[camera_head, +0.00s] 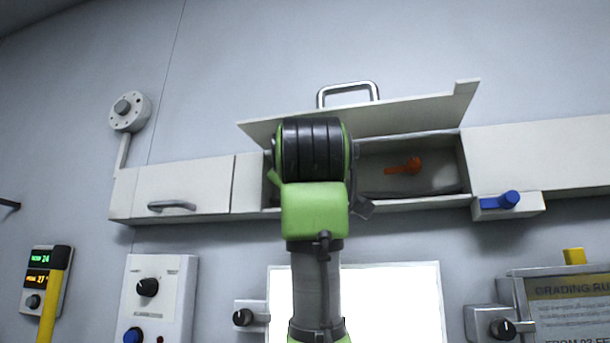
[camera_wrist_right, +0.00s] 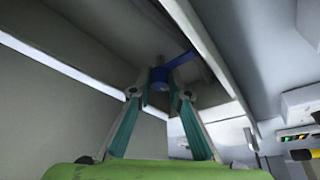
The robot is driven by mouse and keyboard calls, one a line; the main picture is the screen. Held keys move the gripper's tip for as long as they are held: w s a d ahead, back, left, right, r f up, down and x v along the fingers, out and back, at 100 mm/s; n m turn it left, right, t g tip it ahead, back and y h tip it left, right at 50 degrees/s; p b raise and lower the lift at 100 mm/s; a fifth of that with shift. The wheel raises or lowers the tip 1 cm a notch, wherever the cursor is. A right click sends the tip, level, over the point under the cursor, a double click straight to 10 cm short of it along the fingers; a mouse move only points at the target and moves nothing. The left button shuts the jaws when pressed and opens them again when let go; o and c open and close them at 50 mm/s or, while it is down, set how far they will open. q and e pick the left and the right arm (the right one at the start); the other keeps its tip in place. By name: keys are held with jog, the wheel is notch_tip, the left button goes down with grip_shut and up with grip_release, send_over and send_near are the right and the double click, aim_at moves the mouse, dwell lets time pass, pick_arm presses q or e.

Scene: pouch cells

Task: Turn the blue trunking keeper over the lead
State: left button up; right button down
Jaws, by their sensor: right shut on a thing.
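The trunking (camera_head: 467,165) on the wall has its lid (camera_head: 410,115) raised, and its inside shows. A dark lead (camera_head: 415,193) lies along the bottom of the trunking. In the right wrist view the blue keeper (camera_wrist_right: 159,77) is inside the trunking, with its arm (camera_wrist_right: 182,61) pointing right. My right gripper (camera_wrist_right: 160,94) is shut on the blue keeper's lower part. In the head view my right arm's wrist hides this keeper and most of the gripper. My left gripper is in neither view.
An orange keeper (camera_head: 405,166) is inside the trunking to the right of my wrist. A bright panel (camera_head: 395,300) and control boxes (camera_head: 160,300) are lower on the wall.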

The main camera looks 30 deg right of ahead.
jog(key=shift+f, duration=0.15)
jog(key=c, duration=1.9)
grip_release()
jog(key=shift+d, duration=0.15)
jog(key=shift+s, duration=0.1)
jog(key=v, duration=1.2)
